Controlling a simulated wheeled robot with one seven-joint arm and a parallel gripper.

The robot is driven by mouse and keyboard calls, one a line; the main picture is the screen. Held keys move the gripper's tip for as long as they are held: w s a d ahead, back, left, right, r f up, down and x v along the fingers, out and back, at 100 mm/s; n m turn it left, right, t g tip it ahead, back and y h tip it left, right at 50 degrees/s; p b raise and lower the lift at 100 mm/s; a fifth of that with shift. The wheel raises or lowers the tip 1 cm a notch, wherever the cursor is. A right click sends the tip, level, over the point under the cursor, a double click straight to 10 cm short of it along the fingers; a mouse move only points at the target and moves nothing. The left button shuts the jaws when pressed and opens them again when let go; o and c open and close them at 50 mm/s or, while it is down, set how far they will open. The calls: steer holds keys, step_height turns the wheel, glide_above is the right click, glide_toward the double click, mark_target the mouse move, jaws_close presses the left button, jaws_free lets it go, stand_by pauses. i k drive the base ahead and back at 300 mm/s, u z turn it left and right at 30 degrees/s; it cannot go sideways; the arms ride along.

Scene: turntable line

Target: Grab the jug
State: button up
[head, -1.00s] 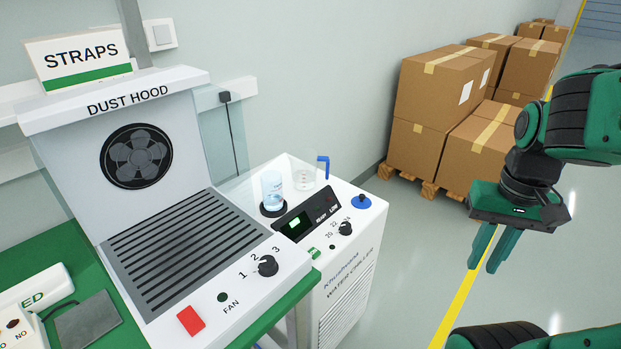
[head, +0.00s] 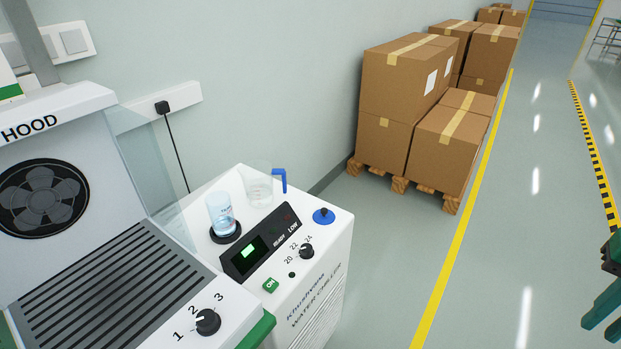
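The jug (head: 258,190) is clear with a blue handle on its right side. It stands upright on top of the white water chiller (head: 322,292), towards the back, behind the control panel. My gripper (head: 602,310) shows at the right edge of the head view, far to the right of the jug and partly cut off by the frame. Its green fingers point down, and nothing shows in them. I cannot tell how far apart the fingers are.
A blue cap with a knob (head: 323,215) is at the chiller's right. The dust hood (head: 120,285) stands left. Boxes on pallets (head: 405,100) stand behind. The floor at right is clear.

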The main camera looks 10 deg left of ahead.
mark_target(256, 176)
steer(key=z, duration=0.05)
steer(key=k, duration=1.05)
steer(key=u, duration=1.1)
steer(key=i, duration=1)
steer(key=z, duration=0.05)
